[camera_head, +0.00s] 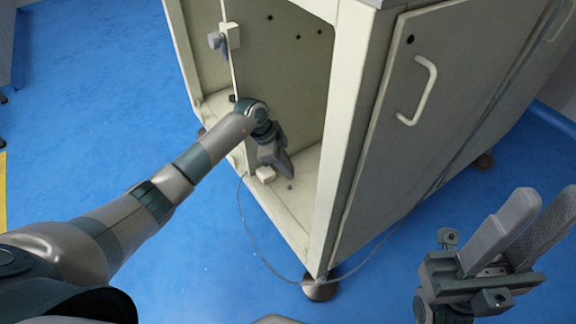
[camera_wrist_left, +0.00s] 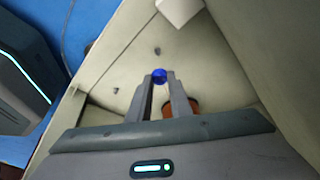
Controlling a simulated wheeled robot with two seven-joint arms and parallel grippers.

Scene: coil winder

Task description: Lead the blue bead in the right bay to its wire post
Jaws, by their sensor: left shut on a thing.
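My left gripper (camera_head: 284,172) is low inside the open right bay of the cabinet. In the left wrist view its fingers (camera_wrist_left: 160,82) are shut on the blue bead (camera_wrist_left: 158,75), which shows between the fingertips. The bead does not show in the head view. Small dark pegs (camera_wrist_left: 157,51) stand on the pale surface ahead of and beside the fingers; I cannot tell which is the wire post. A copper-brown round thing (camera_wrist_left: 190,103) is partly hidden behind the right finger. My right gripper (camera_head: 546,208) is outside the cabinet at the lower right, fingers apart and empty.
A pale block (camera_head: 265,174) sits near my left gripper, close to the bay's walls. The cabinet's corner post (camera_head: 345,130) and closed door (camera_head: 440,100) bound the right side. A thin wire (camera_head: 250,235) loops over the clear blue floor (camera_head: 200,265).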

